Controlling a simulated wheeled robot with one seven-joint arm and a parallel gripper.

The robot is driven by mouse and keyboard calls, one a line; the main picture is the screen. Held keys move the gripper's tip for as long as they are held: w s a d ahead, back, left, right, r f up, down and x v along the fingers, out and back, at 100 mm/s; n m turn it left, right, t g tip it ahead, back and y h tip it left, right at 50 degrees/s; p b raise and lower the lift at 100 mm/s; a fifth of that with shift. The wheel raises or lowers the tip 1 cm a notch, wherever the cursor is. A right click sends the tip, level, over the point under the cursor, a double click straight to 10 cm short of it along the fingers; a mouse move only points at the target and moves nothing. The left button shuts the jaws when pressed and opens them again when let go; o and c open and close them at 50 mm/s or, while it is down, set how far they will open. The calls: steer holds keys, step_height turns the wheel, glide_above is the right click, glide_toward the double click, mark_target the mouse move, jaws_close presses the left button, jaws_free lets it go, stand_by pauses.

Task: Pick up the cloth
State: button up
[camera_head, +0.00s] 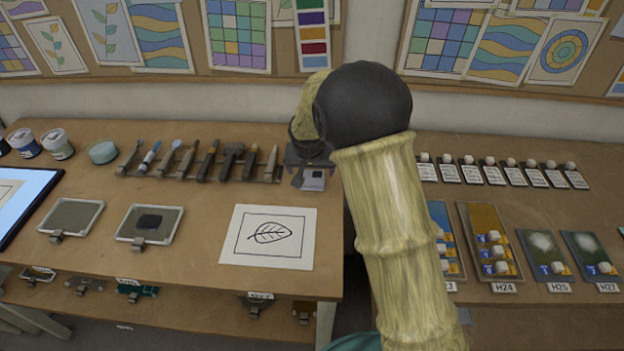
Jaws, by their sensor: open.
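No cloth is plainly recognisable. A small dark, flat piece (150,221) lies on the right-hand framed grey tray (172,226) at the front left; it may be a folded cloth, but I cannot tell. My gripper (309,180) is at the right end of the tool row, near the bench's right edge, well to the right of that piece and apart from it. It is open, and its fingers are small and partly hidden by my arm. A grey part with a pale square shows at the fingers; I cannot tell what it is.
A row of brushes and tools (205,160) lies behind. Jars (58,145) stand far left. Sample panels (490,240) cover the right bench. A gap separates the benches.

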mark_target(312, 176)
steer(key=x, duration=0.4)
steer(key=shift+s+f+p, duration=0.1)
steer(key=shift+f+p, duration=0.1)
steer(key=shift+p, duration=0.2)
steer(key=shift+d, duration=0.1)
steer(key=c, duration=1.1)
steer(key=shift+o, duration=0.2)
steer(key=shift+r, duration=0.15)
step_height(312, 176, up, 10)
steer(key=shift+f+b, duration=0.1)
steer(key=shift+b, duration=0.4)
